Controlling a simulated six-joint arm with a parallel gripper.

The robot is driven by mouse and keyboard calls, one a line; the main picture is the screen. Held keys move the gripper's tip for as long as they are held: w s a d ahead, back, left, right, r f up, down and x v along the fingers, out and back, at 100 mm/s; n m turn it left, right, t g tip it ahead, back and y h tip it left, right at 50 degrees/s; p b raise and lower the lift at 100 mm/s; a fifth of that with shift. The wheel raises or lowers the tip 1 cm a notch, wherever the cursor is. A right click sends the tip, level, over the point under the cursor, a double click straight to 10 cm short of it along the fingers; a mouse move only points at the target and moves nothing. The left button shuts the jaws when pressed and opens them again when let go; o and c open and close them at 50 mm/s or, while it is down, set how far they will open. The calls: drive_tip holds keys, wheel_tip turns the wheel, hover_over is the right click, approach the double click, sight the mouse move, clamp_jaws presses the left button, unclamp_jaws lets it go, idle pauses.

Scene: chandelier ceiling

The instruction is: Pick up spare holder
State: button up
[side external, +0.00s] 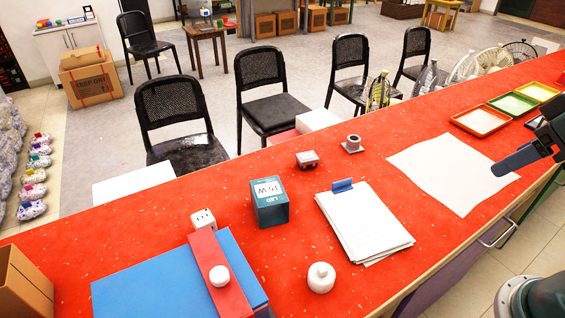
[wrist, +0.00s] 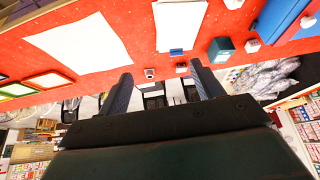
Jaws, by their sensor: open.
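Two small fittings stand on the red tabletop; I cannot tell for sure which is the spare holder. My gripper (side external: 500,168) is at the right, above the table and well apart from both. In the wrist view my gripper (wrist: 160,70) is open and empty, with both fittings appearing between the fingers.
A white sheet (side external: 452,172) lies near my gripper. A clipboard of papers (side external: 362,222), a teal LED box (side external: 269,198), a white knob-like piece (side external: 321,278), a white cube (side external: 203,219) and a blue folder (side external: 160,285) lie farther left. Coloured trays (side external: 480,121) stand at the back right.

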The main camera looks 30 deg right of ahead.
drive_tip(key=w+d+r+m+g, duration=0.15)
drive_tip(key=w+r+m, duration=0.4)
drive_tip(key=w, duration=0.75)
drive_tip(key=m+g, duration=0.4)
drive_tip(key=m, duration=1.1)
hover_over(354, 139)
drive_tip(key=s+a, duration=0.1)
wheel_tip(354, 139, down, 20)
drive_tip(key=shift+f, duration=0.2)
drive_tip(key=shift+f, duration=6.9)
